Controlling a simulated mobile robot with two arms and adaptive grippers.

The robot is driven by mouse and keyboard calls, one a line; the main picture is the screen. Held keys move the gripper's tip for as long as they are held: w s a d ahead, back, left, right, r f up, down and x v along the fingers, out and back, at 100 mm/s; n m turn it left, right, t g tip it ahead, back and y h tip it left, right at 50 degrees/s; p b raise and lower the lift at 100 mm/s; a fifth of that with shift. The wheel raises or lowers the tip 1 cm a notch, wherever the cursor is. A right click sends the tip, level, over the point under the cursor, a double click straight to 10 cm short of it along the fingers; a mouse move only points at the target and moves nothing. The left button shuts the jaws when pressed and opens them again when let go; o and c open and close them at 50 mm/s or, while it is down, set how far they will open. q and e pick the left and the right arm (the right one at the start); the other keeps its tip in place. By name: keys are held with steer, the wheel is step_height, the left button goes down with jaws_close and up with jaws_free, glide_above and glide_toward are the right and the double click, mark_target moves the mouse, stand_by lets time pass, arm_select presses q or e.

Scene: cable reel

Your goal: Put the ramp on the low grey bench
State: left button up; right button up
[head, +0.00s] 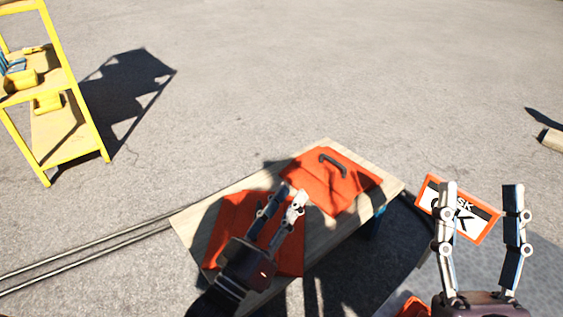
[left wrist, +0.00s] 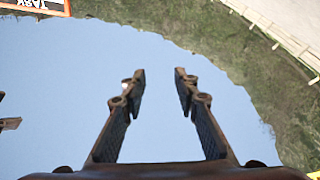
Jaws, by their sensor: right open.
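Orange panels lie flat on a wood-topped bench (head: 197,221): one with a black handle (head: 345,190) at the right, another (head: 228,232) at the left. I take them as the ramp; shadow and my arm hide whether they join. My left gripper (head: 293,192) is above them, fingers partly apart. In the left wrist view the gripper (left wrist: 160,72) has only sky between its fingertips. My right gripper (head: 482,186) is wide open and empty, right of the bench. A smooth grey surface (head: 540,258) shows at lower right; I cannot tell whether it is the low grey bench.
An orange-bordered sign (head: 430,190) is behind my right gripper. A yellow shelf rack (head: 88,130) with small items stands at the left. Two thin rails or cables (head: 90,255) run along the ground toward the bench. Open pavement lies beyond the bench.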

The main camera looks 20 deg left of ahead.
arm_select(q)
steer(key=s+d+r+m+t+h, duration=0.1)
steer(key=s+r, duration=0.3)
steer(key=r, duration=0.4)
steer(key=s+d+r+m+t+h, duration=0.1)
steer(key=s+r+m+t, duration=0.2)
steer(key=r, duration=0.6)
steer(key=shift+s+r+t, duration=0.15)
steer(key=shift+s+t, duration=0.35)
steer(key=shift+s, duration=0.3)
